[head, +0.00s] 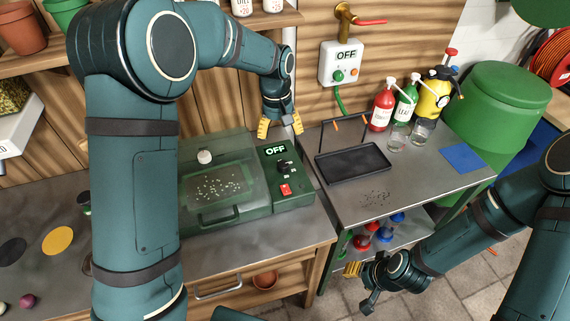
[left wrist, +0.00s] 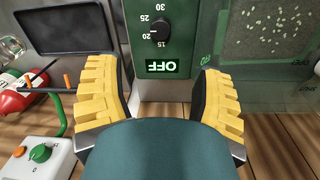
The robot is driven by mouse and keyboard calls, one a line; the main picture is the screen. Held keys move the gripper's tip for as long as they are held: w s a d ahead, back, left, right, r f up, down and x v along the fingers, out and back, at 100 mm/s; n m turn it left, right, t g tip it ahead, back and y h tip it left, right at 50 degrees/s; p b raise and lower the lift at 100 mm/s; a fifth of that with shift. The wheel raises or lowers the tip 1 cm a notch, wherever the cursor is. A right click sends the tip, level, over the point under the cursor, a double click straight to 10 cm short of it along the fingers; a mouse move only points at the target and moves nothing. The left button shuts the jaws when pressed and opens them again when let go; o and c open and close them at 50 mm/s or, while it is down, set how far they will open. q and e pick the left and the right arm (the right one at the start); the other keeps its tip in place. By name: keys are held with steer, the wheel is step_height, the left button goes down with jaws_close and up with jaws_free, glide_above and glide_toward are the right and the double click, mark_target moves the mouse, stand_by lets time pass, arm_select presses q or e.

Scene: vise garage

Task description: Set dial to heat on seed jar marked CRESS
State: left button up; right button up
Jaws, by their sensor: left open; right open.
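The dial (head: 283,167) is a black knob on the dark green control panel of a clear-lidded seed box (head: 215,190). It also shows in the left wrist view (left wrist: 159,31), upside down, beside numbers 15, 20, 25 and 30; its pointer is unclear. The panel display (head: 276,150) reads OFF. Jars on the upper shelf include one seemingly labelled DILL 20 (head: 241,8) and a cut-off one (head: 273,5); I cannot read CRESS on any. My left gripper (head: 280,127) is open and empty, above and behind the panel. My right gripper (head: 359,284) is open, low beside the side table.
A red switch (head: 286,189) sits below the dial. A white wall box (head: 340,63) reading OFF, with a tap (head: 352,19) above, is on the wall. A black tray (head: 352,163), bottles and a yellow sprayer (head: 434,95) stand on the side table. My left arm blocks part of the bench.

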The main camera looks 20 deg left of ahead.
mark_target(283, 165)
arm_select(q)
steer(key=f, duration=0.4)
steer(key=f+b, duration=0.1)
steer(key=f, duration=0.8)
steer(key=shift+d, duration=0.4)
steer(key=shift+s, duration=0.1)
jaws_close()
